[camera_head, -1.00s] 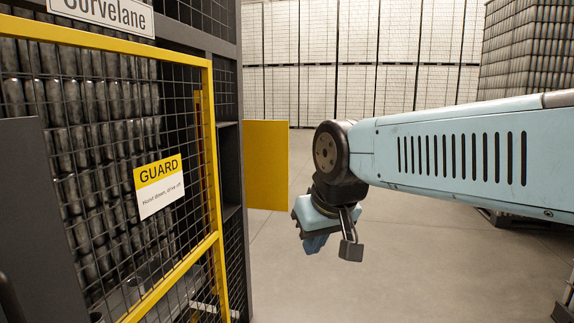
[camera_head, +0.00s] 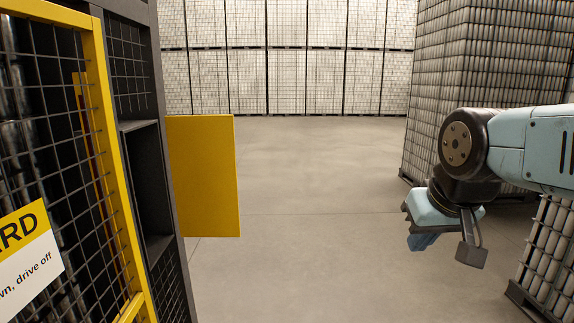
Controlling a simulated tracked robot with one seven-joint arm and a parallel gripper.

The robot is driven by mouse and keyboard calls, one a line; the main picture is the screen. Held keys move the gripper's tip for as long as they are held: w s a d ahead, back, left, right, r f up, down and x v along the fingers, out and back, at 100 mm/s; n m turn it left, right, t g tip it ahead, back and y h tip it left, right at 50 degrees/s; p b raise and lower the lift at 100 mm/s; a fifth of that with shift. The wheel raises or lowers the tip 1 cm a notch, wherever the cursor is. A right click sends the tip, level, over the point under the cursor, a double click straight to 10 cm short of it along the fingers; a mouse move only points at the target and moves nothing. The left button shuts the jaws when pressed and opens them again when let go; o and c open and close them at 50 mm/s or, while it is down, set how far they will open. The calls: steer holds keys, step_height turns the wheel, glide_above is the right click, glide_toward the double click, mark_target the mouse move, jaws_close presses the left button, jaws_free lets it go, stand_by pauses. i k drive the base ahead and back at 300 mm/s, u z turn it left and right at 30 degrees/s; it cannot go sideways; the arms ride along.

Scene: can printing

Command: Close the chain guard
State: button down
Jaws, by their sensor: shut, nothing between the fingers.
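A flat yellow panel (camera_head: 203,175) stands out from the dark side of the machine at the left, edge-on to the cabinet. It looks like the chain guard, swung open. Its hinge side meets the dark post; its free edge points right into the aisle. My gripper (camera_head: 424,242) hangs low at the end of the blue arm, well to the right of the panel, with clear floor between them. It touches nothing and is shut and empty. Its fingers show only small and partly hidden by the wrist.
A yellow-framed mesh gate (camera_head: 112,150) with a partly cut-off guard sign (camera_head: 28,255) fills the left. Pallets of cans (camera_head: 490,60) stand at the right, with another can stack (camera_head: 550,250) low at right. Bare floor (camera_head: 310,190) lies in the middle; wrapped pallets line the back.

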mark_target(202, 148)
steer(key=z, duration=0.15)
steer(key=i, duration=1.05)
steer(key=u, duration=0.6)
steer(key=i, duration=0.7)
steer(key=u, duration=0.65)
steer(key=k, duration=0.7)
steer(key=u, duration=0.25)
steer(key=i, duration=0.75)
steer(key=z, duration=0.15)
